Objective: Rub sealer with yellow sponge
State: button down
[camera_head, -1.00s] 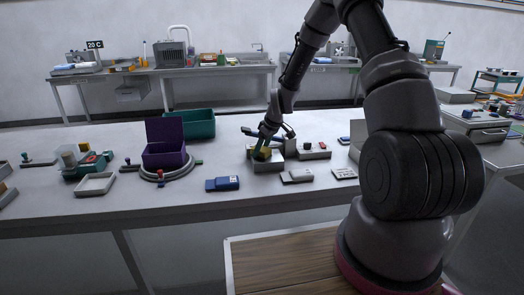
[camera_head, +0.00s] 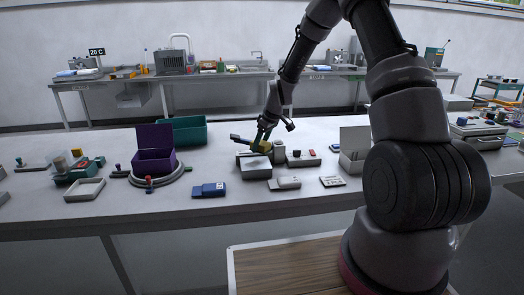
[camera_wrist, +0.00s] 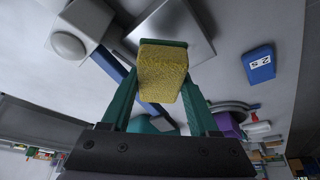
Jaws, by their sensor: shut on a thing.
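My gripper (camera_wrist: 160,85) is shut on the yellow sponge (camera_wrist: 162,70), with its green fingers on either side of it. In the head view my gripper (camera_head: 260,147) is above the right side of a grey boxy device with a blue lever arm, which I take to be the sealer (camera_head: 253,170). Its flat grey top (camera_wrist: 185,28) shows in the wrist view beyond the sponge, and the blue arm passes behind the sponge and fingers. I cannot tell whether the sponge touches the device.
A blue box (camera_head: 209,190) lies to the left front, and a small grey box (camera_head: 285,183) to the right front. A purple open box (camera_head: 153,157) and green bin (camera_head: 186,133) stand left.

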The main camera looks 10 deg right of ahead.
jog(key=shift+r, duration=1.35)
jog(key=shift+a, duration=0.1)
